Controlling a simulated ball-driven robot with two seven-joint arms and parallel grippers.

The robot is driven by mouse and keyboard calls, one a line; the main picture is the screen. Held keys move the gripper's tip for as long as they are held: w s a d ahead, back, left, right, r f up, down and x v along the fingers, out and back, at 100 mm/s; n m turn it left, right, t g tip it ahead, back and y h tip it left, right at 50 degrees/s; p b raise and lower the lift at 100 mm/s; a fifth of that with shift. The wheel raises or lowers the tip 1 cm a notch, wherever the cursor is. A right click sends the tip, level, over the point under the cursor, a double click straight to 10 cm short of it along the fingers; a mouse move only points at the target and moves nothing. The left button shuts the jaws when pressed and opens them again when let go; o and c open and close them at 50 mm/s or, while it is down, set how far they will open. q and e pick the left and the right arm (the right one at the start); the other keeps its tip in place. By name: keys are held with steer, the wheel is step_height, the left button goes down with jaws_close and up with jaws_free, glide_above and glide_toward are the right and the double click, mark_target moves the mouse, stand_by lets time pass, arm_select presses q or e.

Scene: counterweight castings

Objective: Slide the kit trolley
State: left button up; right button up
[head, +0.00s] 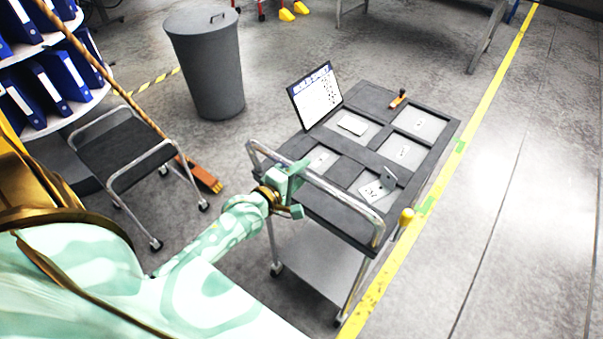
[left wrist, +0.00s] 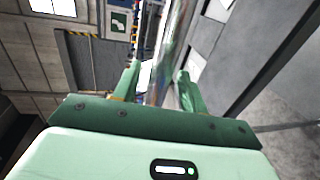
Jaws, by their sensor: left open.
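The kit trolley (head: 320,264) stands right of centre in the head view, with a dark compartmented top, a pale lower shelf and a silver push handle (head: 345,204) on its near side. My left gripper (head: 296,189) is at the left part of this handle, with its jaws apart. In the left wrist view the handle bar (left wrist: 166,65) runs between the two open fingers (left wrist: 160,85). I cannot tell whether either finger touches the bar. My right gripper is not in view.
A yellow floor line (head: 492,100) runs along the trolley's right side, with green marks on it. A grey bin (head: 207,70), a broom (head: 200,173) and a black-topped cart (head: 120,150) stand to the left. The floor right of the line is clear.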

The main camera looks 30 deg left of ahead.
arm_select(q)
steer(key=shift+w, duration=0.3)
jaws_close()
